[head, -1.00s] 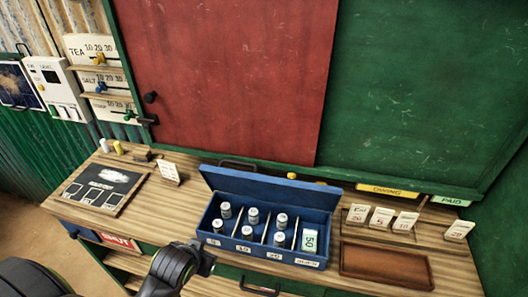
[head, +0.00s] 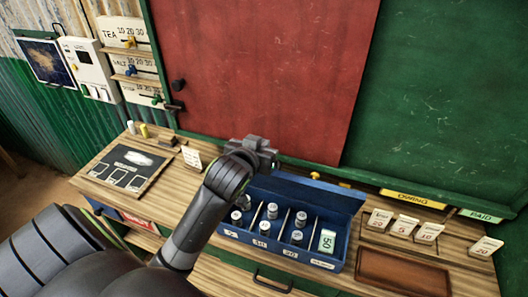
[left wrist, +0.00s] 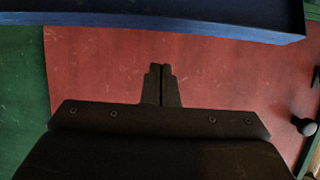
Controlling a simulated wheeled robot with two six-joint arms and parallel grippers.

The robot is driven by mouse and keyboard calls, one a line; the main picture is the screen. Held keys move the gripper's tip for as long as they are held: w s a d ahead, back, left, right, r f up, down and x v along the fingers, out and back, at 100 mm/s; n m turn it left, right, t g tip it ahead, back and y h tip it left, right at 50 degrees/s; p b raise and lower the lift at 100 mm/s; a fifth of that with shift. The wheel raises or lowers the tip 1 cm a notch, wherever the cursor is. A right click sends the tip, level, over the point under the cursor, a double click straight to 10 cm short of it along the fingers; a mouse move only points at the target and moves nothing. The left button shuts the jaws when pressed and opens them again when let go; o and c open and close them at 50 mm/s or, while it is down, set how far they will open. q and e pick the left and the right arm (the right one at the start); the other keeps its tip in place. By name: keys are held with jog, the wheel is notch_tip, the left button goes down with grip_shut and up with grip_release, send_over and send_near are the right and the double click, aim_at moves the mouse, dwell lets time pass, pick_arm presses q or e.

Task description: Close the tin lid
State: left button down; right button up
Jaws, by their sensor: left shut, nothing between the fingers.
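The blue tin (head: 306,260) stands on the wooden counter with its lid (head: 335,199) raised at the back. Small metal cylinders and a green-and-white card marked 50 sit in its compartments. My left gripper (head: 264,146) is shut and empty, up by the left end of the lid; the arm hides the tin's left part. I cannot tell whether it touches the lid. In the left wrist view the shut fingers (left wrist: 161,70) point toward the red panel, and a blue edge, likely the lid (left wrist: 160,22), crosses the top. My right gripper is not in view.
A red panel (head: 255,70) and a green board (head: 450,100) rise behind the counter. A brown tray (head: 400,272) and several price cards (head: 403,226) are at the right. A dark board (head: 125,168) lies at the left.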

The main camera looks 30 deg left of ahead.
pick_arm(q)
jog(key=f+p, duration=0.1)
jog(key=f, duration=0.1)
jog(key=w+f+p, duration=0.1)
jog(key=shift+a+f, duration=0.1)
jog(key=shift+f, duration=0.3)
dwell(0.3)
